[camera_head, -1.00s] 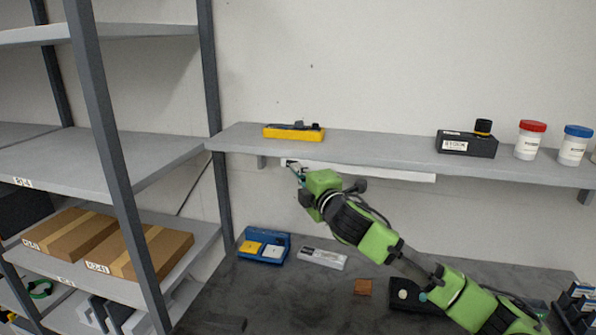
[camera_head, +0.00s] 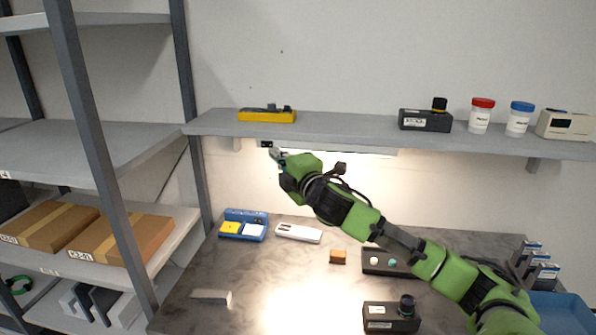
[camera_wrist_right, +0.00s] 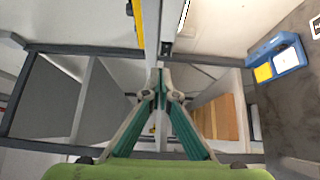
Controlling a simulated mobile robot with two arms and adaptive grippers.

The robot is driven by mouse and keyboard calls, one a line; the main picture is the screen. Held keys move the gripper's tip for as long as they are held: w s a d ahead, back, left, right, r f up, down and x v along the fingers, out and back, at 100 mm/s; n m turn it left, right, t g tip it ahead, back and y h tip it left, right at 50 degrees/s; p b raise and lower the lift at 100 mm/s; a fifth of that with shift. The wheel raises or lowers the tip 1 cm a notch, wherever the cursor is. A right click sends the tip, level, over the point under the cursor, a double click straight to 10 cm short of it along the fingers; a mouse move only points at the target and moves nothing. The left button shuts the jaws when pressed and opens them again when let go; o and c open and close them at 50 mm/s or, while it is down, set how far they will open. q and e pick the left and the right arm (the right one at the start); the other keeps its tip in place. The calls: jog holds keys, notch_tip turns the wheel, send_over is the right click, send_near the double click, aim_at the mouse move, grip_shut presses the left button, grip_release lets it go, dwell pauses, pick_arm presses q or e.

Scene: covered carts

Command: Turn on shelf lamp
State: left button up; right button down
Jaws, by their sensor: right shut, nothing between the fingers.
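The shelf lamp (camera_head: 375,151) is a long white bar under the wall shelf and it is lit. Bright light falls on the wall and the counter below. A small dark switch (camera_head: 266,144) sits at the lamp's left end. My right gripper (camera_head: 272,152) is just below and beside this switch; whether it touches it I cannot tell. In the right wrist view the right gripper (camera_wrist_right: 160,70) has its fingertips together with nothing between them. My left gripper is not in view.
The wall shelf (camera_head: 340,124) holds a yellow tool (camera_head: 267,115), a dark box (camera_head: 425,121) and jars. A blue tray (camera_head: 243,225) and a white device (camera_head: 298,233) lie on the counter. A shelving rack (camera_head: 85,160) stands left.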

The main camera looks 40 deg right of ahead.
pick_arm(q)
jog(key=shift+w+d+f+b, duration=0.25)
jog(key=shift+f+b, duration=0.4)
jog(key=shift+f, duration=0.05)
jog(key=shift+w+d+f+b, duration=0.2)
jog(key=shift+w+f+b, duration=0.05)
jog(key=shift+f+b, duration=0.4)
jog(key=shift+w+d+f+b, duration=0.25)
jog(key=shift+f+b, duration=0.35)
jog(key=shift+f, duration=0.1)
pick_arm(e)
jog(key=s+d, duration=0.1)
jog(key=s, duration=0.6)
jog(key=shift+d+f, duration=0.15)
jog(key=shift+f, duration=0.3)
jog(key=shift+s+f, duration=0.1)
